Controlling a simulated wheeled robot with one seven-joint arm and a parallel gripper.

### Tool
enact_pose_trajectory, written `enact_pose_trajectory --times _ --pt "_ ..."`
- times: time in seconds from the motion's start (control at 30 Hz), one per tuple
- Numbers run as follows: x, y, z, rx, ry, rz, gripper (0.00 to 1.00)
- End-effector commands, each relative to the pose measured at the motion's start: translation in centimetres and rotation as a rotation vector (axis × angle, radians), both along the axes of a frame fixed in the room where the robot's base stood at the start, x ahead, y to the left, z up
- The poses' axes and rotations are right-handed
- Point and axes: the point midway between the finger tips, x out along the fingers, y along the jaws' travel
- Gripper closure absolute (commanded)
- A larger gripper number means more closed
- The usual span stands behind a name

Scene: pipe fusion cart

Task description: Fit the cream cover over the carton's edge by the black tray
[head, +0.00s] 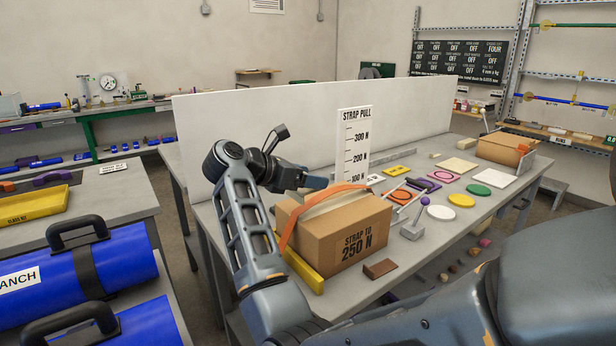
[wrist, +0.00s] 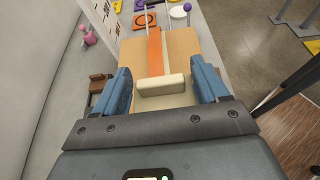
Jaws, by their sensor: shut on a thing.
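The cardboard carton (head: 345,233), marked "STRAP TO 250 N", sits on the grey table. An orange strap (head: 288,229) runs over it and also shows in the wrist view (wrist: 155,52). My gripper (head: 318,183) is at the carton's far left top edge in the head view. In the wrist view its blue fingers (wrist: 162,87) are on either side of the cream cover (wrist: 162,86), shut on it. The cover appears over the carton's near end there; whether it touches the carton I cannot tell. I cannot make out a black tray.
A yellow piece (head: 303,269) lies along the carton's left base, and a brown block (head: 380,268) lies in front. A white panel (head: 250,120) with a strap-pull scale (head: 355,140) stands behind. Coloured discs, such as a green one (head: 461,200), lie to the right.

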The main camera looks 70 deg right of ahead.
Motion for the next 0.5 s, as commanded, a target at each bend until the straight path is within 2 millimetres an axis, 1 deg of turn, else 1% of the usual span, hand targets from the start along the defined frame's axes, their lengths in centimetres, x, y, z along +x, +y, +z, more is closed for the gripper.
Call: enact_pose_trajectory --times 0.5 --pt "0.0 0.0 -3.2 0.0 0.001 0.0 0.56"
